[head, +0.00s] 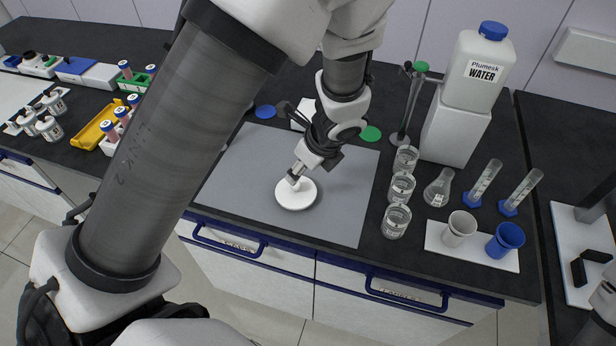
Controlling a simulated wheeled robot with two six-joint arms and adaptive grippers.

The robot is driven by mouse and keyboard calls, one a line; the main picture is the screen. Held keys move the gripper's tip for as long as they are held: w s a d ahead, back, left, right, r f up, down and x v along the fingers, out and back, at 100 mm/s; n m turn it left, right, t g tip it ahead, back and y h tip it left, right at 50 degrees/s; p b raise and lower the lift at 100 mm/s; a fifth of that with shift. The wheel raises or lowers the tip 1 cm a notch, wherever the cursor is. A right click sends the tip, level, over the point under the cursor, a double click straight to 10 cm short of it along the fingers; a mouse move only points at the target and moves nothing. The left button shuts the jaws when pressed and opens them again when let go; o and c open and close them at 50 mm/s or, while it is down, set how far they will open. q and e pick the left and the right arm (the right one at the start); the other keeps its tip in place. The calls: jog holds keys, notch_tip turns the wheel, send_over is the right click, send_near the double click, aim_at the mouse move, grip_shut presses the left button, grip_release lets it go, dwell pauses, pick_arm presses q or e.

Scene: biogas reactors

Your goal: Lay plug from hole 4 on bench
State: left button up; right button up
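A white round plug (297,196) with a small stem on top is over the grey mat (340,212) on the dark bench (420,272), near the mat's front middle. My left gripper (294,178) points down at it, with its fingertips at the stem, and appears shut on it. The plug lies flat on the mat or just above it; I cannot tell which. My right gripper is not in view. No hole 4 shows; my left arm hides part of the bench.
Glass beakers (396,221), a flask (439,187) and cylinders (484,183) stand right of the mat. A water canister (479,68) is behind. Blue (265,111) and green (371,134) discs lie at the mat's back. The mat's right part is clear.

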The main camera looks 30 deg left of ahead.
aim_at(297, 184)
pick_arm(q)
jog(key=shift+s+a+f+b, duration=0.15)
jog(key=shift+f+b, duration=0.1)
jog(key=shift+f, duration=0.4)
jog(key=shift+a+f+b, duration=0.15)
jog(key=shift+f+b, duration=0.1)
jog(key=shift+f, duration=0.35)
jog(key=b+x, duration=0.2)
jog(key=x, duration=0.2)
jog(key=shift+d+f, duration=0.15)
jog(key=shift+f, duration=0.1)
jog(key=shift+a+f, duration=0.2)
jog(key=shift+f, duration=0.05)
jog(key=shift+r, duration=0.1)
grip_shut()
